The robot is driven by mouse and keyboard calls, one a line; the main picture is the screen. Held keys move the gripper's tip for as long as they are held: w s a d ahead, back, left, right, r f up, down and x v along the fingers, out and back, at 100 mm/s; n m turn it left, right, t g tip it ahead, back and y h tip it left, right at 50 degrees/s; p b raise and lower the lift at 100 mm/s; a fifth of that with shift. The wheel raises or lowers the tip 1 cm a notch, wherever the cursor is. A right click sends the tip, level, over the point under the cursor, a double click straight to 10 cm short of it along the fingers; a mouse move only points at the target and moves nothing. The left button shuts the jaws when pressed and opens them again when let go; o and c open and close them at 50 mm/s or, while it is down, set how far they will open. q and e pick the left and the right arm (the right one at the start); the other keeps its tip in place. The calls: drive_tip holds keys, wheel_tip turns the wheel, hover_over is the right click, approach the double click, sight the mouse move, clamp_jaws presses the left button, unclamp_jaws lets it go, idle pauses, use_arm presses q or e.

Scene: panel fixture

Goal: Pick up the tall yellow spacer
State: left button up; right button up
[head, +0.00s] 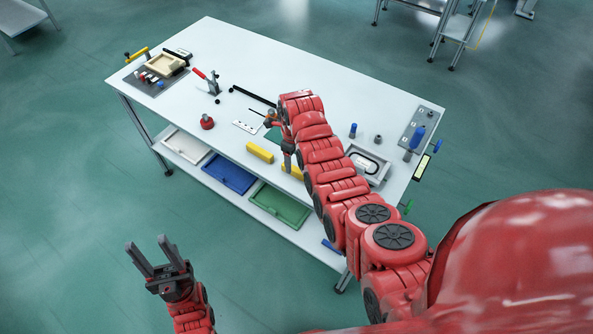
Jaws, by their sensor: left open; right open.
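Two yellow blocks lie near the table's front edge in the head view. One yellow block (260,153) is long and fully visible. The other yellow block (293,171) is just right of it and partly hidden by my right gripper and arm. I cannot tell which is the tall yellow spacer. My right gripper (287,152) is open, pointing down over the table beside the partly hidden block; its fingertips are hard to make out, and I cannot tell whether it touches the block. My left gripper (154,256) is open and empty, off the table at lower left.
The white table (335,88) has a tan tray (164,64), a red-handled clamp (207,82), a red knob (207,122) and a white holed plate (245,127). A grey tray (369,165) and blue peg (353,130) stand right of my arm. Bins sit below. The back middle is clear.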

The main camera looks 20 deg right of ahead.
sight(297, 169)
drive_tip(key=shift+s+d+f+p, duration=0.15)
drive_tip(key=shift+d+f+p, duration=0.1)
drive_tip(key=shift+f+p, duration=0.5)
drive_tip(key=shift+d+f, duration=0.15)
drive_tip(key=shift+f, duration=0.4)
wheel_tip(297, 169, down, 2)
drive_tip(key=shift+f+b, duration=0.25)
drive_tip(key=shift+b, duration=0.4)
drive_tip(key=shift+f, duration=0.15)
clamp_jaws()
